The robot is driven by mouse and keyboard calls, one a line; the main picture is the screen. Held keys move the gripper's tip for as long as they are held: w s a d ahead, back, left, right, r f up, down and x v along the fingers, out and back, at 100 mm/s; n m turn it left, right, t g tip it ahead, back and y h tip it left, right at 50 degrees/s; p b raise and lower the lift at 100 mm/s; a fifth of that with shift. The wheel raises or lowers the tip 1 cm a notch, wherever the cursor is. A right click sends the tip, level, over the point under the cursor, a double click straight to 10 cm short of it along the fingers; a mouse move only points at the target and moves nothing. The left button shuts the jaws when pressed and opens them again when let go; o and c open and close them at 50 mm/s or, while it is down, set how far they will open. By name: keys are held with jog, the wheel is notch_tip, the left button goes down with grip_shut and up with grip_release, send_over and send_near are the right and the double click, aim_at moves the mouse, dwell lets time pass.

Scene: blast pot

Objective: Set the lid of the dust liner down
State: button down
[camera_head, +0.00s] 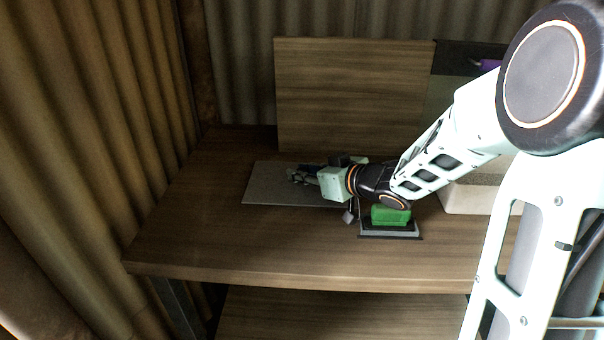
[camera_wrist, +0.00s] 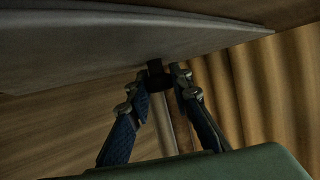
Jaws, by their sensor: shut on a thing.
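The lid is a flat grey plate (camera_head: 262,190), seen in the head view over the left middle of the wooden table. My gripper (camera_head: 298,175) reaches in from the right, low over the plate. In the wrist view the grey plate (camera_wrist: 70,55) fills the upper left, and a short dark knob (camera_wrist: 155,70) stands out from it. My gripper's fingertips (camera_wrist: 158,82) close on this knob from both sides. I cannot tell whether the plate touches the table. My arm hides its right part in the head view. No dust liner can be made out clearly.
A pale box (camera_head: 462,200) stands farther right, partly behind my arm. A wooden panel (camera_head: 350,90) rises at the back. The table's front left (camera_head: 200,240) is clear.

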jog(key=shift+f, duration=0.1)
jog(key=c, duration=1.7)
grip_release()
jog(key=shift+c, duration=0.2)
jog(key=shift+r, duration=0.25)
jog(key=p+v, duration=0.3)
jog(key=v, duration=0.7)
jog(key=shift+s+d+r+p, duration=0.15)
jog(key=shift+s+d+p, duration=0.15)
jog(key=shift+p, duration=0.1)
jog(key=shift+s+d+r, duration=0.1)
jog(key=shift+s+d, duration=0.25)
jog(key=shift+s, duration=0.05)
